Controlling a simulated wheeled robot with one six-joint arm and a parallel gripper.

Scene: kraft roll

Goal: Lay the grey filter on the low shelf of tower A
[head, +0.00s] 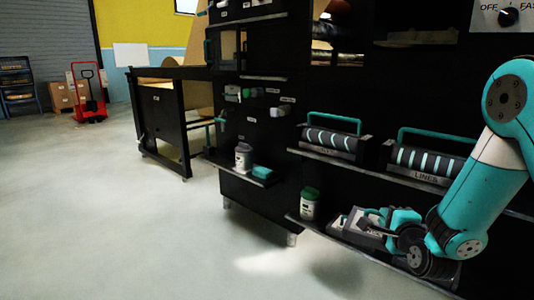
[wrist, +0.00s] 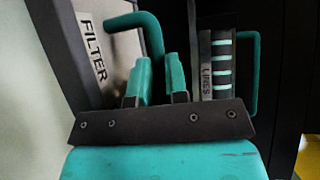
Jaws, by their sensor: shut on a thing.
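The grey filter (head: 348,222) is a grey box with a teal handle. It is at the low right shelf (head: 300,219) in the head view, partly hidden by my gripper (head: 376,222). I cannot tell whether it touches the shelf. In the wrist view the filter (wrist: 98,75) is at the left, tilted, with its FILTER label showing. My gripper's fingers (wrist: 158,72) are shut on its teal handle (wrist: 145,25). No label that marks a tower as A is readable.
A green-lidded jar (head: 310,204) stands left of the filter. Above are two dark drums with teal handles, the right one (head: 428,161) labelled LINES. A small shelf further left (head: 226,166) holds a jar (head: 243,157) and a teal block (head: 262,172). Open floor (head: 110,220) lies left.

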